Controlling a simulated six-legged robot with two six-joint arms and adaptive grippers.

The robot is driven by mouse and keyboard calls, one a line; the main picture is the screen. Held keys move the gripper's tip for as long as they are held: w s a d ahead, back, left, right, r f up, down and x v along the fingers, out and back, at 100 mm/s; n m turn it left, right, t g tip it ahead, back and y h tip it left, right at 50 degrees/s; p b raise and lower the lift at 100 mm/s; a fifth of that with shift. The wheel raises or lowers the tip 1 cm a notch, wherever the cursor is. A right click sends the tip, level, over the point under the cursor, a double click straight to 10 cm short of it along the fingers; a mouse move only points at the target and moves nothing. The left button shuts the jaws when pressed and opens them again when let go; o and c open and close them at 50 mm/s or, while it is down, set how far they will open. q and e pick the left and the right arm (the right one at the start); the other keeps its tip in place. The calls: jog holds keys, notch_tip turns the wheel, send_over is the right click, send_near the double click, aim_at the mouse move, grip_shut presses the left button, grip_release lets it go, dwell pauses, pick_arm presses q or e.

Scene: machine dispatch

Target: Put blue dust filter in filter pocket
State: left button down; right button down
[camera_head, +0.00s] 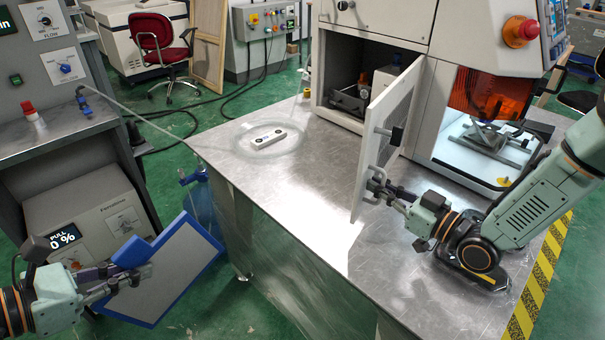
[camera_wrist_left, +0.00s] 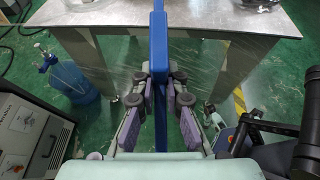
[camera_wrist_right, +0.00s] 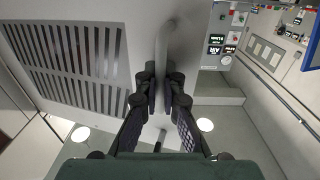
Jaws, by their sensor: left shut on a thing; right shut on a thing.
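The blue dust filter (camera_head: 178,268), a flat panel with a blue frame and pale face, is tilted in my left gripper (camera_head: 122,278), in front of the table's left side. The left wrist view shows it edge-on as a blue bar (camera_wrist_left: 159,30) between the fingers (camera_wrist_left: 160,95). My right gripper (camera_head: 376,190) is shut on the handle (camera_wrist_right: 164,45) of the white vented door (camera_head: 388,120). The door stands open, its slats (camera_wrist_right: 70,55) filling the right wrist view's left side. Behind it is the machine's dark compartment (camera_head: 346,68); I cannot make out a filter pocket inside.
A small white block (camera_head: 268,138) with dark marks lies on the metal table (camera_head: 215,135). The machine's orange-windowed bay (camera_head: 480,95) is right of the door. A grey control console (camera_head: 75,110) stands left, with a blue water bottle (camera_head: 200,205) between it and the table.

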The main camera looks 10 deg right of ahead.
jog(key=shift+d+r, duration=0.1)
jog(key=shift+d, duration=0.05)
jog(key=c, duration=2)
grip_release()
jog(key=o, duration=0.5)
jog(key=shift+s+d+r, duration=0.1)
jog(key=shift+s+d, duration=0.25)
jog(key=shift+s, duration=0.15)
jog(key=shift+w+a, duration=0.3)
jog(key=shift+w, duration=0.05)
jog(key=v, duration=0.7)
jog(key=shift+s, duration=0.3)
